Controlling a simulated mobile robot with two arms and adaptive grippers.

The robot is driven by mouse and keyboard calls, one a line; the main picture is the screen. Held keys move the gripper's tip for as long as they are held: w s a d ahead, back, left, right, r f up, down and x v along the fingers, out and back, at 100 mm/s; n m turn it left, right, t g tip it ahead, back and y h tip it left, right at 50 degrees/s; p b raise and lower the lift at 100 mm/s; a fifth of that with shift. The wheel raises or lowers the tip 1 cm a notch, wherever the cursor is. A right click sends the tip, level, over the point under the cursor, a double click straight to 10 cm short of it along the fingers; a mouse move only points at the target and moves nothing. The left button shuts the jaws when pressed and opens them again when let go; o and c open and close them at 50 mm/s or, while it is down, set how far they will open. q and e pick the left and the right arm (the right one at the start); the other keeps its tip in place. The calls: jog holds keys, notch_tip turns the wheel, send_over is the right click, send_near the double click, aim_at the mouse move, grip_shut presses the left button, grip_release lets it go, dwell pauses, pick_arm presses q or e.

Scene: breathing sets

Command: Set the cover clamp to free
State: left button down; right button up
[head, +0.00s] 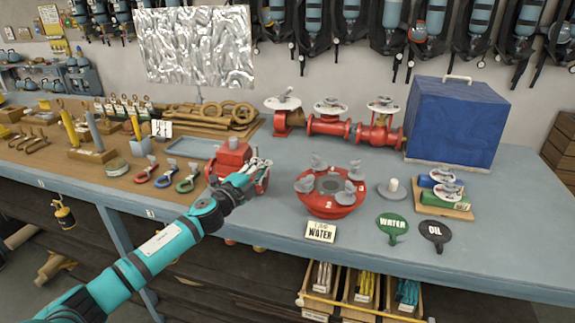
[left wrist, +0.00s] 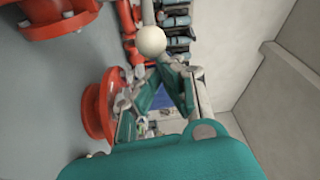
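My left gripper (head: 262,167) reaches in from the left, over the bench beside a red valve body (head: 233,158). In the left wrist view its two fingers (left wrist: 163,78) stand apart, with nothing seen between the pads. A pale round knob (left wrist: 151,40) shows just beyond the fingertips; whether they touch it is unclear. A red flange (left wrist: 98,108) is close beside the fingers. A round red cover (head: 330,200) with several grey wing-like clamps (head: 304,184) and white numbers lies to the right of the gripper. I cannot tell which part is the cover clamp. My right gripper is not in view.
Green WATER (head: 392,224) and black OIL (head: 434,232) tags lie at the right. Red valves (head: 328,122) and a blue box (head: 456,120) stand behind. The bench front right is clear.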

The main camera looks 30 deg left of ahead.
pick_arm(q)
jog(key=shift+s+a+f+m+h+b, duration=0.1)
jog(key=shift+s+a+m+h+b, duration=0.45)
jog(key=shift+a+h, duration=0.4)
jog(key=shift+s+a+m+h+b, duration=0.45)
jog(key=shift+s+a+m+h, duration=0.1)
jog(key=shift+a+h, duration=0.35)
jog(key=shift+s+a+f+g, duration=0.1)
jog(key=shift+s+g, duration=0.05)
jog(key=shift+g, duration=0.15)
